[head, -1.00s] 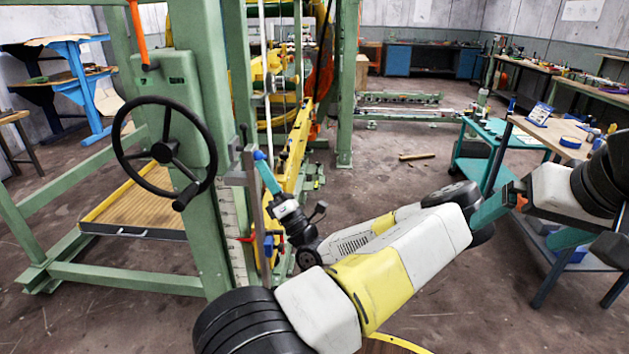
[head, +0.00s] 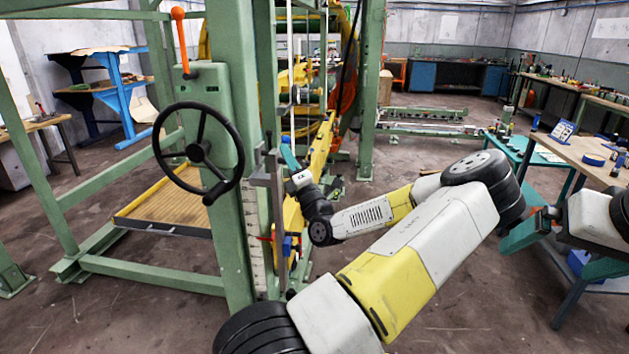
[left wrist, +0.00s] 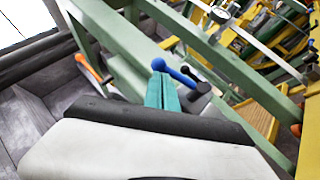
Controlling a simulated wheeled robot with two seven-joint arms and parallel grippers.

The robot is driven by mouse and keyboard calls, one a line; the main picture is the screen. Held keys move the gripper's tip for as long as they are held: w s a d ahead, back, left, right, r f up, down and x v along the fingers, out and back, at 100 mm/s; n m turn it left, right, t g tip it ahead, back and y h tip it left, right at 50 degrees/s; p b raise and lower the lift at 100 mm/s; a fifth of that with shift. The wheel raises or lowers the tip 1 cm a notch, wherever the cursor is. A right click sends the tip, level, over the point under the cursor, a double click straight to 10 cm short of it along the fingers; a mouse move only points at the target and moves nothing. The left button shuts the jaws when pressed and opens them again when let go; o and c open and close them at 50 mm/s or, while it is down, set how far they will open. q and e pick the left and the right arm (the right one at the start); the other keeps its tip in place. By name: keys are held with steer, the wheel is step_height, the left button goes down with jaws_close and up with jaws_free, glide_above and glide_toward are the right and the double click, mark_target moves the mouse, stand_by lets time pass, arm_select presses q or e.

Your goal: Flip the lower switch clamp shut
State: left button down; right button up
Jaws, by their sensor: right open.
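The lower switch clamp looks to be the small blue part (head: 288,243) with a red lever (head: 265,239), low on the green machine's upright. Its exact position is too small to tell. My left gripper (head: 289,153) is beside the upper part of that upright, well above the blue part. In the left wrist view its teal fingers (left wrist: 162,84) lie together. A blue ball-ended handle (left wrist: 180,74) shows at their tips; whether they touch it I cannot tell. My right gripper (head: 553,253) is open and empty at the right, away from the machine.
A wooden-topped bench (head: 585,150) and a teal cart (head: 525,152) are at the right. The middle floor is clear.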

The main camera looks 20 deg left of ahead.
arm_select(q)
steer(key=shift+w+a+r, duration=0.2)
steer(key=shift+w+r, duration=0.4)
steer(key=shift+r, duration=0.05)
stand_by(0.4)
